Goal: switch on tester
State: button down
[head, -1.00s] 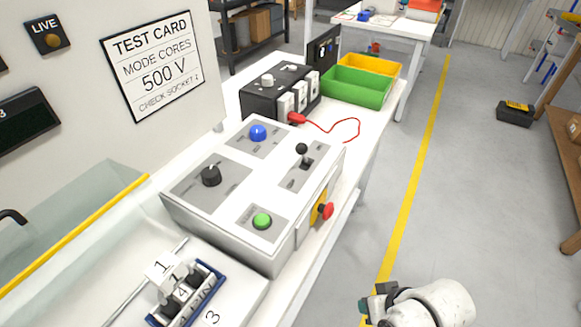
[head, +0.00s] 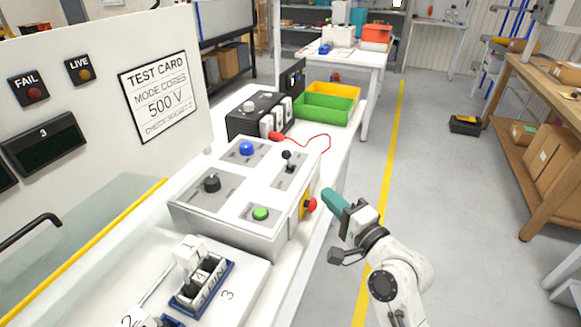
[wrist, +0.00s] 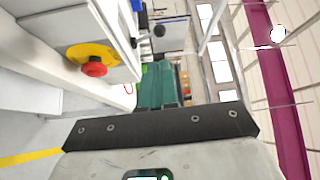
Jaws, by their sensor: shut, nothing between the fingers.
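The tester control box (head: 225,225) is a pale box on the bench, with a black knob (head: 212,183), a blue button (head: 246,148), a black-tipped lever (head: 287,160) and a green button (head: 261,214) on top. A red mushroom button on a yellow plate (head: 310,205) sits on its right side face; in the wrist view the red button (wrist: 94,68) is at upper left. My gripper (head: 333,198), with teal fingers, is shut and empty just right of the red button, apart from it. In the wrist view its teal fingers (wrist: 158,85) show past the dark mount.
A black box (head: 255,118) with a red plug and red cable stands behind the tester. Green (head: 320,109) and yellow bins lie beyond. A test card (head: 158,97) reads 500 V, beside FAIL and LIVE lamps.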

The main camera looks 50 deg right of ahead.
aim_at(290, 157)
jog(key=p+x, duration=0.3)
jog(key=x, duration=1)
jog(key=shift+r+p, duration=0.1)
jog(key=shift+p, duration=0.25)
jog(key=shift+w+d, duration=0.2)
jog(key=shift+w, duration=0.3)
jog(key=shift+d, duration=0.1)
